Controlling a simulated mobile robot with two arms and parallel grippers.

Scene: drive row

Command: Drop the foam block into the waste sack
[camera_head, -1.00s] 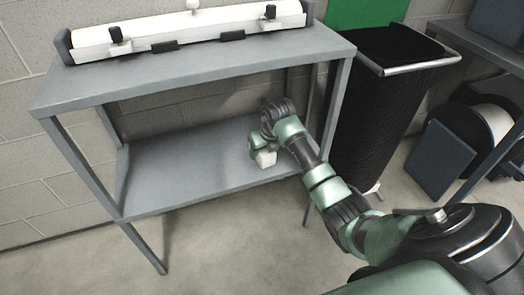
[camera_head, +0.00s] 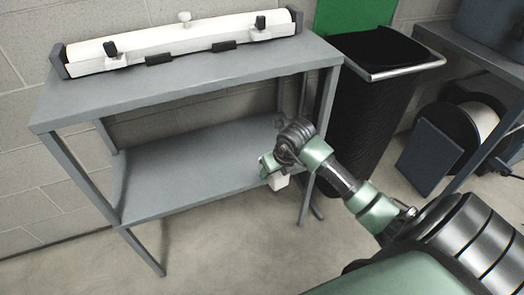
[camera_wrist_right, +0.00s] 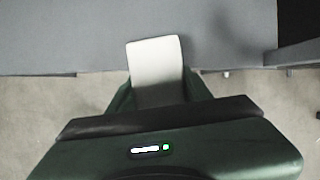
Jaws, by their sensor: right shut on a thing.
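The white foam block (camera_head: 278,181) is between the fingers of my right gripper (camera_head: 270,168), at the front right edge of the grey table's lower shelf. In the right wrist view the foam block (camera_wrist_right: 155,65) sticks out beyond the green fingers of the shut right gripper (camera_wrist_right: 160,95). The waste sack (camera_head: 372,110) is a tall black bag with a pale metal bar across its rim, standing right of the table. My right gripper is left of the sack and well below its rim. My left gripper is in neither view.
A dark panel (camera_head: 428,157) and another grey table (camera_head: 480,50) are at the right. The floor in front is clear.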

